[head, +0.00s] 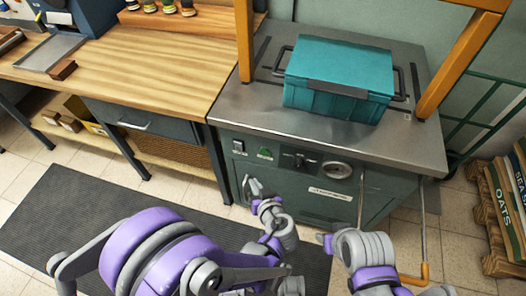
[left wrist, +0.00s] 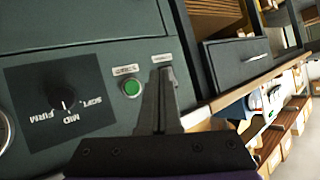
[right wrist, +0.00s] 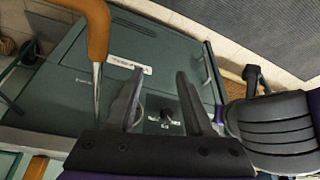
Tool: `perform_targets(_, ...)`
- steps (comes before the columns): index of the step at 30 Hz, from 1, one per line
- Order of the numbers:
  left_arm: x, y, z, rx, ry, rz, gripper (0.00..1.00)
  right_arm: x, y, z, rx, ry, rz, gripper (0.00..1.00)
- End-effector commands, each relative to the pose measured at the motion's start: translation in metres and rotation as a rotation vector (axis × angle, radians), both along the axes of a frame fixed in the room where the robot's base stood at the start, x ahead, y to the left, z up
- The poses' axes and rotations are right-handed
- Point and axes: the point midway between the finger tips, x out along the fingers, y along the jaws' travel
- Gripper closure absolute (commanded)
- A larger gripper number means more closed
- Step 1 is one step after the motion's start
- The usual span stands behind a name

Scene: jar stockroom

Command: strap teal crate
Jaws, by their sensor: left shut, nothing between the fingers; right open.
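The teal crate (head: 340,72) stands upright, lid on, on the metal top (head: 250,108) of the strapping machine, under its orange arch (head: 245,40). I see no strap around it. My left gripper (head: 252,186) is shut and empty, in front of the machine's panel below the switch (head: 238,147) and green button (head: 264,153). In the left wrist view its fingertips (left wrist: 166,72) are beside the green button (left wrist: 132,88) and hide the switch. My right gripper (right wrist: 160,76) is open and empty, facing the front panel; in the head view its fingers are hard to make out.
The panel has a tension knob (left wrist: 62,103) and a gauge (head: 337,170). A lever with an orange grip (right wrist: 96,28) hangs at the machine's right side. A wooden workbench (head: 150,65) stands left, sacks (head: 500,205) on the right. A dark mat (head: 80,215) covers the floor.

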Motion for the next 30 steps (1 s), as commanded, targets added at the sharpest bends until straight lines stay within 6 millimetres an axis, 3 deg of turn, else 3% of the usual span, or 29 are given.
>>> perform_targets(11, 0.009, -0.002, 0.001, 0.001, 0.002, 0.002, 1.00, 0.000, 0.000, 0.002, 0.000, -0.001, 0.000, 0.48)
perform_targets(24, 0.065, -0.021, 0.001, 0.000, 0.002, 0.001, 1.00, -0.001, 0.000, 0.008, 0.000, -0.003, 0.000, 0.48)
perform_targets(30, 0.080, -0.025, 0.000, 0.000, 0.002, 0.000, 1.00, -0.001, 0.000, 0.009, 0.000, -0.003, 0.000, 0.48)
